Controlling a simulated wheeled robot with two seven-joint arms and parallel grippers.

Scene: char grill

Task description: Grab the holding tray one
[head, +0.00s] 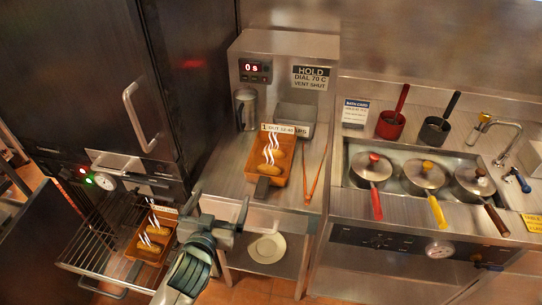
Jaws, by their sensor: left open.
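An orange-brown tray (252,158) with steaming brown food stands on the steel counter under the HOLD unit. A white label (278,129) at its back edge starts with "1"; the rest is too small to read surely. A dark handle (262,188) is at its front. A second similar tray (137,246) with steaming food sits on the pulled-out wire rack at lower left; its label is unreadable. My left gripper (218,207) is open and empty, between the two trays in the picture, in front of the counter edge and apart from the counter tray. My right gripper is not in view.
Red tongs (315,175) lie right of the counter tray. A steel bin (295,116) and a metal cup (246,108) stand behind it. Lidded pots (372,170) sit in the bath at right. A plate (267,248) is on the lower shelf. The oven rack (92,262) juts out at left.

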